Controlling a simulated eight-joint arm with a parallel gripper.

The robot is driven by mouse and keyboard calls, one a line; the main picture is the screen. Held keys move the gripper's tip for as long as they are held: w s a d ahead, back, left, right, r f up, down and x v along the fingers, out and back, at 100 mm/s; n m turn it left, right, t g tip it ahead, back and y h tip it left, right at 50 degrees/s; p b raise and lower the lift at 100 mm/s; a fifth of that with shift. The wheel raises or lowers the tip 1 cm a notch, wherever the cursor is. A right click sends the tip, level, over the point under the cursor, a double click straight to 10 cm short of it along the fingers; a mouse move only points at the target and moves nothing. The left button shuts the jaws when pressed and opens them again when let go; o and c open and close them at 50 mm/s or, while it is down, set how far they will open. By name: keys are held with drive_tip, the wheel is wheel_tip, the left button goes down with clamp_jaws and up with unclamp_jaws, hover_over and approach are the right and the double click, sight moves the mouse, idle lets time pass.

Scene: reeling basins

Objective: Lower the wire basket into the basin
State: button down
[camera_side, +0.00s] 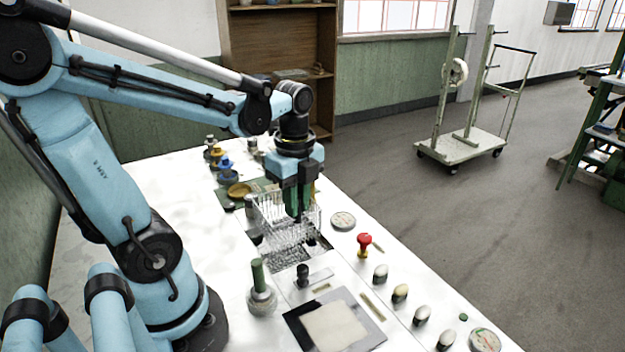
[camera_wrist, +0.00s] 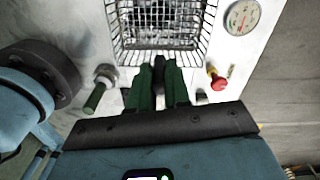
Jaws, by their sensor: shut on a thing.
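The wire basket (camera_side: 268,212) is a pale mesh box below my gripper in the side view. In the wrist view its wire rim and wall (camera_wrist: 118,38) fill the top middle. My gripper (camera_side: 299,210) has green fingers pointing down at the basket's near side; it also shows in the wrist view (camera_wrist: 160,72). It is shut on the basket, with a dark piece between the fingers. The basin (camera_side: 287,258) is a dark opening in the white worktop under the basket. The basket is over the opening and looks about level; whether its bottom is inside cannot be told.
A green-handled valve (camera_side: 259,290) and a black knob (camera_side: 303,276) stand in front of the basin. A red button (camera_side: 364,245) and a round gauge (camera_side: 343,220) lie to its right. Several pale knobs line the right edge. A pale square pad (camera_side: 336,327) lies nearer.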

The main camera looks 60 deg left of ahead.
sight(298, 242)
drive_tip(key=shift+f, duration=5.1)
drive_tip(key=c, duration=0.5)
unclamp_jaws()
drive_tip(key=shift+r, duration=3.55)
